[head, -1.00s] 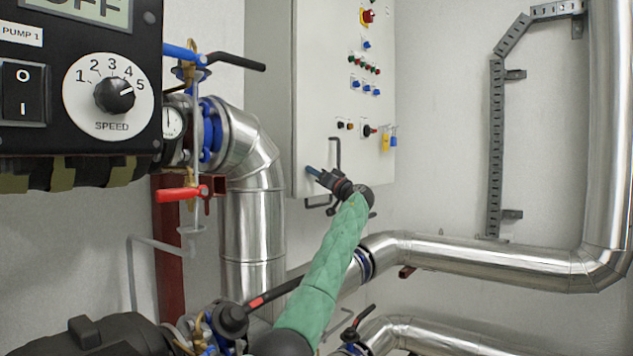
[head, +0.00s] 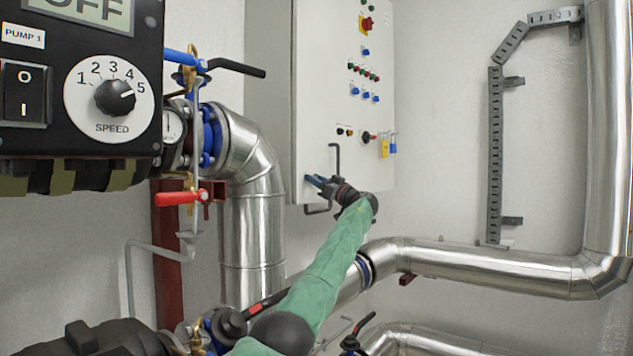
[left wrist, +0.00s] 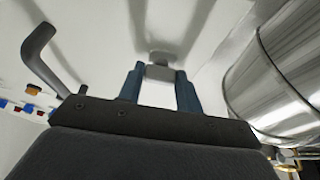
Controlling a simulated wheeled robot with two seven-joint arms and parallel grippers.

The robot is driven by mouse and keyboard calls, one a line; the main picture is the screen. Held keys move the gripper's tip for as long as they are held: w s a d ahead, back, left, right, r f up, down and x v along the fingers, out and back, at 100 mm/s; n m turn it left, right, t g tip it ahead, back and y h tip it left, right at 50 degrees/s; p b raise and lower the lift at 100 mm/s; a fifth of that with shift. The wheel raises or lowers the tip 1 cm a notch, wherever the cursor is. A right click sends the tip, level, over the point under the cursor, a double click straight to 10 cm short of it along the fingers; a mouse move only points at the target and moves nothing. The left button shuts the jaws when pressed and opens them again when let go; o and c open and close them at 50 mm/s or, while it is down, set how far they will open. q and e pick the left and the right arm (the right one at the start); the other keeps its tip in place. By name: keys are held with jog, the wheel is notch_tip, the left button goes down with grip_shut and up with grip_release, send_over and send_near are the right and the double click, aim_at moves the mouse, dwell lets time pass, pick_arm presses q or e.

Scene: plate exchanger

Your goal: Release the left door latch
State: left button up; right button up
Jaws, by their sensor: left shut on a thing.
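The left door latch (left wrist: 160,72) shows in the left wrist view as a small light grey block on a short stem on the pale cabinet door. My left gripper (left wrist: 160,80) has its two blue fingers on either side of this block and is shut on it. In the head view the left gripper (head: 314,181) is at the lower left of the cabinet door (head: 345,100), and it hides the latch there. My right gripper is in neither view.
A dark bent handle (head: 336,158) stands out from the door just above the gripper; it also shows in the left wrist view (left wrist: 42,58). Silver pipes (head: 253,200) run to the left and below.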

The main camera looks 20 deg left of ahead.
pick_arm(q)
jog(key=o, duration=1)
jog(key=shift+b+v, duration=0.75)
jog(key=shift+v, duration=3.15)
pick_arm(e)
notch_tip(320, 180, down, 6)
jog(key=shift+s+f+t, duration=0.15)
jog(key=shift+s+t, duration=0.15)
pick_arm(q)
jog(key=shift+f, duration=0.1)
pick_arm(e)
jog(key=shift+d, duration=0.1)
